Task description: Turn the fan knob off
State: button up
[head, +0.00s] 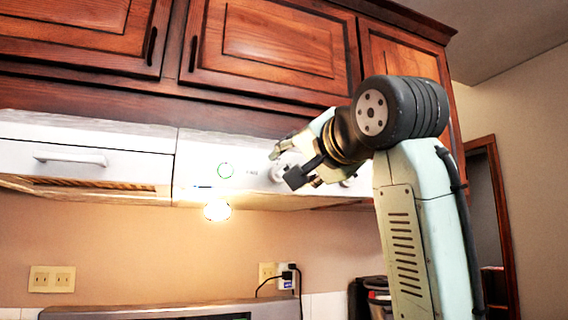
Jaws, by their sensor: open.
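A white range hood (240,160) is mounted under the dark wood cabinets. A pale round knob (285,167) sits on its front face, partly covered by my gripper. My gripper (282,165) is open at the hood's front, with its fingers around or just before this knob; I cannot tell whether they touch it. Another pale knob-like part (349,181) shows farther right, mostly hidden behind my arm.
Wood cabinets (265,45) hang directly above the hood. A lit bulb (217,211) glows under it. A drawer-like panel with a white handle (70,158) is at left. Below are a stove top (170,312), wall outlets (52,279) and a plugged-in cord (287,277). The wall between is clear.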

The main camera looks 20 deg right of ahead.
aim_at(283, 169)
jog(key=w+p, duration=0.1)
jog(key=w, duration=0.4)
jog(key=shift+a, duration=0.1)
grip_shut()
dwell(0.5)
jog(key=n, duration=0.5)
jog(key=shift+a+r+n, duration=0.1)
jog(key=shift+a+n, duration=0.05)
jog(key=shift+n, duration=2.25)
